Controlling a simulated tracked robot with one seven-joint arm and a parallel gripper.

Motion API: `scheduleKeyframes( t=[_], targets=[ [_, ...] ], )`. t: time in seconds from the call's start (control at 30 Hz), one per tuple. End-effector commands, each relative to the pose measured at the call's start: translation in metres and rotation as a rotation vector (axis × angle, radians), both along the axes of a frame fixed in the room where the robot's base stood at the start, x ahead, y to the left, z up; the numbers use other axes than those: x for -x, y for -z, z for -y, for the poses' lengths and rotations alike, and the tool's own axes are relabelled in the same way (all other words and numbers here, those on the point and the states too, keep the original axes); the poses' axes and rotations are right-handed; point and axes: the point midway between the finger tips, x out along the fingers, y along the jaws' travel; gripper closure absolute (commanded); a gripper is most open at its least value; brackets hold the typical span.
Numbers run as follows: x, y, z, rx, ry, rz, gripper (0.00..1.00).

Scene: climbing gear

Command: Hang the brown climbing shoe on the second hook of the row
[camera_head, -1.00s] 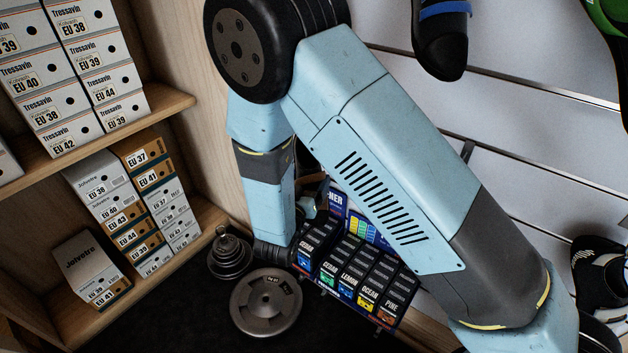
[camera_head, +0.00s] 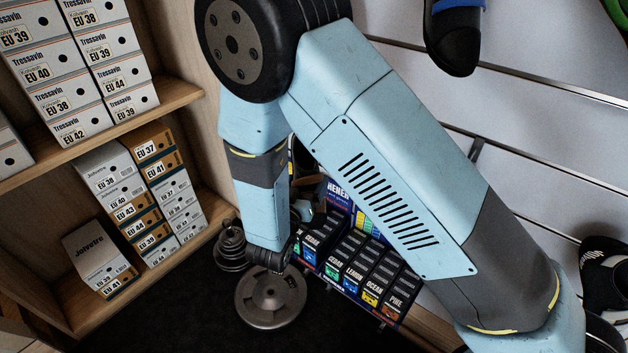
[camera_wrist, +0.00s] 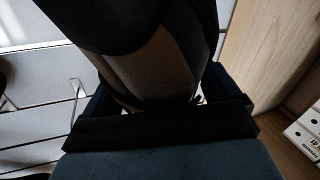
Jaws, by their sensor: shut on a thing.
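In the wrist view my gripper (camera_wrist: 157,108) is shut on a dark shoe with a dull brown-grey panel, which I take to be the brown climbing shoe (camera_wrist: 155,72). The shoe fills the top middle of that view, and its outer ends are cut off or in shadow. A thin metal hook (camera_wrist: 75,95) stands out from the pale slatted wall, left of the shoe and apart from it. One metal hook or bracket (camera_head: 476,150) shows on the wall there. The hook order cannot be told.
A black shoe with a blue strap (camera_head: 452,40) hangs at top; another shoe (camera_head: 605,275) is at right. Small chalk-like boxes (camera_head: 355,270) and a weight plate (camera_head: 270,300) lie low, close to my arm. Shelves of shoeboxes (camera_head: 165,190) stand left.

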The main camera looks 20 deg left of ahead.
Motion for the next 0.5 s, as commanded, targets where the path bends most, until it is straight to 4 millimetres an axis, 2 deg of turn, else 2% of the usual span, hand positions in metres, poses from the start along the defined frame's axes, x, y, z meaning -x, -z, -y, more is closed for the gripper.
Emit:
scheduleKeyframes(
  t=[0.5],
  targets=[
    [0.047,-0.006,-0.02,-0.001,-0.001,0.001,0.5]
  ],
)
